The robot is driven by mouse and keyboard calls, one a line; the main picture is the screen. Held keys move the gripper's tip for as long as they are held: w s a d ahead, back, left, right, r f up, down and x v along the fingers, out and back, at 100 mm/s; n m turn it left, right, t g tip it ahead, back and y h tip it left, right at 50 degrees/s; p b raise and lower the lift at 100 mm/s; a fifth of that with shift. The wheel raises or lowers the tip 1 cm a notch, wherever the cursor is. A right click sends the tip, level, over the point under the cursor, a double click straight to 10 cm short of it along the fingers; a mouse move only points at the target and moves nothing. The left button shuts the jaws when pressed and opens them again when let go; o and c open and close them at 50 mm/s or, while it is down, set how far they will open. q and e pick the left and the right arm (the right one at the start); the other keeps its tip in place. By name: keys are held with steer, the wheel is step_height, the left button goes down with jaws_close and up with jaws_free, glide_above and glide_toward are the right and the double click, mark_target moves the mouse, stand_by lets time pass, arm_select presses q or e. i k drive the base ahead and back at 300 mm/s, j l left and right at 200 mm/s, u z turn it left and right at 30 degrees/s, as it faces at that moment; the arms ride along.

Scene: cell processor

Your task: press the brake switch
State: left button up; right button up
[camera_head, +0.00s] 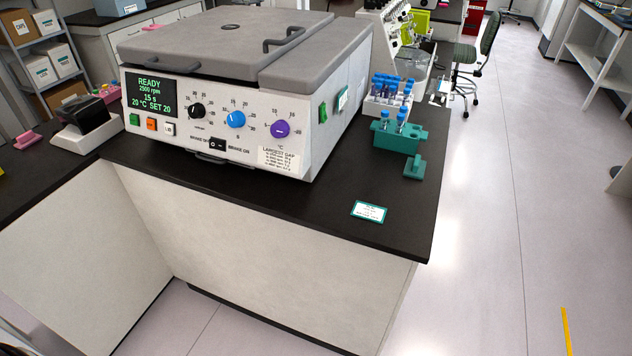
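The brake switch (217,145) is a small black rocker low on the front panel of a white and grey cell processor (240,85). Printed brake labels stand on both sides of it. A handle or latch below it partly crowds its lower edge. The green display (149,92) reads READY, 2500 rpm, 15 s, 20 °C, SET 20. Three knobs, black (196,111), blue (235,119) and purple (280,129), sit above and beside the switch. The lid looks closed. Neither of my grippers is in view.
The processor stands on a black bench top (330,205). A teal rack (398,136) with blue-capped tubes and a card (369,211) lie to its right. A dark device (84,115) stands left. The bench strip before the panel is clear; open floor lies right.

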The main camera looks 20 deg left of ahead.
mark_target(215, 144)
steer(key=j+u, duration=0.1)
steer(key=u, duration=0.3)
steer(key=j+u, duration=0.1)
steer(key=u, duration=0.3)
steer(key=j+u, duration=0.1)
steer(key=u, duration=0.3)
steer(key=j+u, duration=0.1)
steer(key=u, duration=0.3)
